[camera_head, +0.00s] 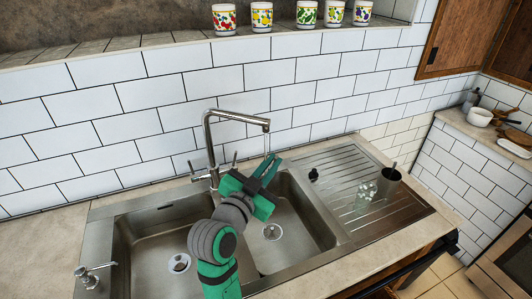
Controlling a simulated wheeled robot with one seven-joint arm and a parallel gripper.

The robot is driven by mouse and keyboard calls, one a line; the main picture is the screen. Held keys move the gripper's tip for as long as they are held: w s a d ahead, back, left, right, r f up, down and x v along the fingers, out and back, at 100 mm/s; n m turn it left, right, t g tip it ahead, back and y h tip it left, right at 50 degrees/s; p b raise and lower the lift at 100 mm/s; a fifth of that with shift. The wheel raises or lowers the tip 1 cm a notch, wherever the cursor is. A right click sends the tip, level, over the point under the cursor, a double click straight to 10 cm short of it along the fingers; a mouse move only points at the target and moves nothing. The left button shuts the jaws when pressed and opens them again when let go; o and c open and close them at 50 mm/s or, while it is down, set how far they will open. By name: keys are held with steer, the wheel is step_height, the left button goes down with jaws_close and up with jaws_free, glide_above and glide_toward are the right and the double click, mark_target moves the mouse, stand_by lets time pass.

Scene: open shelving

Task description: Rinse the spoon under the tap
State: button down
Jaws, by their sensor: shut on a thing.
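My green gripper (268,167) is raised above the right sink basin, its fingers pointing up and away just below the end of the tap's spout. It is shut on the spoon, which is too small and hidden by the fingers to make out. The chrome tap (208,140) stands behind the sink, with its spout reaching right over the gripper. A faint pale streak below the spout may be running water; I cannot tell surely. The steel double sink (318,222) has a drain in each basin.
A ridged drainboard (345,190) to the right holds a dark cup (388,182) and clear glassware (365,191). A soap dispenser (88,275) stands at the front left. Painted mugs (262,16) line the ledge above the tiled wall.

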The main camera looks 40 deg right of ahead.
steer(key=shift+r, duration=0.1)
steer(key=s+a+r, duration=0.2)
steer(key=s+r, duration=0.2)
steer(key=shift+s, duration=0.3)
stand_by(0.4)
steer(key=shift+f, duration=0.1)
stand_by(0.7)
